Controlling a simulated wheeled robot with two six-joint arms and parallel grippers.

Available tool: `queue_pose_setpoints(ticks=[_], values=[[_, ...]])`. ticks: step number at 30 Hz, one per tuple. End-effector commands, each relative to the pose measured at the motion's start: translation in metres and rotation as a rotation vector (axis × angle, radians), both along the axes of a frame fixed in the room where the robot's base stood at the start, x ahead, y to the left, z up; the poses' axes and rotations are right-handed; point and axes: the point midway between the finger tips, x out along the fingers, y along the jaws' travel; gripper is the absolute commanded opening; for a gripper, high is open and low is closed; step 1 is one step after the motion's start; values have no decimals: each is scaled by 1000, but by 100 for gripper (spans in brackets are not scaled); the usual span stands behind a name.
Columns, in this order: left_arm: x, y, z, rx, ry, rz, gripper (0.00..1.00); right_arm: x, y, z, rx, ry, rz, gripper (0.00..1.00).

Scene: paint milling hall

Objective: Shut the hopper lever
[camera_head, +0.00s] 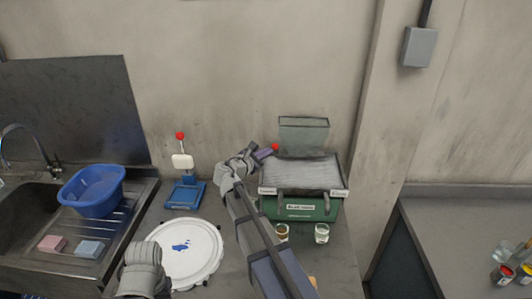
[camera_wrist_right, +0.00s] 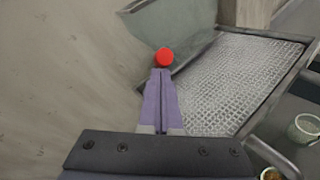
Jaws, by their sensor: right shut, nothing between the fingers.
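The hopper (camera_head: 304,134) is a grey-green bin at the back of a green machine (camera_head: 300,208) with a mesh tray. The lever's red knob (camera_head: 275,147) shows at the hopper's lower left. My right gripper (camera_head: 265,153) is shut and empty, its tips right at the knob. In the right wrist view the red knob (camera_wrist_right: 164,57) sits just beyond the shut fingertips (camera_wrist_right: 160,72); I cannot tell if they touch. The lever's shaft is hidden. Part of my left arm shows at the bottom left, but its fingers do not.
Two small glasses (camera_head: 322,233) stand before the machine. A white round plate (camera_head: 184,252) with blue paint and a blue stand with a red knob (camera_head: 185,193) are to the left. A blue basin (camera_head: 92,191) sits by the sink. The wall is close behind the machine.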

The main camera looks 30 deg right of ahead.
Motion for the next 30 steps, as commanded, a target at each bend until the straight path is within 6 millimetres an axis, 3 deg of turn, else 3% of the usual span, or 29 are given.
queue_pose_setpoints(ticks=[1,11,23,30], values=[[0,0,10,0,0,1,50,2,-1,7,6,12,-1,0],[0,0,29,-1,0,3,50,5,-3,15,39,65,-2,0],[0,0,107,-2,0,13,50,27,-15,50,170,276,-2,0],[-1,0,121,-2,2,11,50,45,-27,60,183,300,-1,0]])
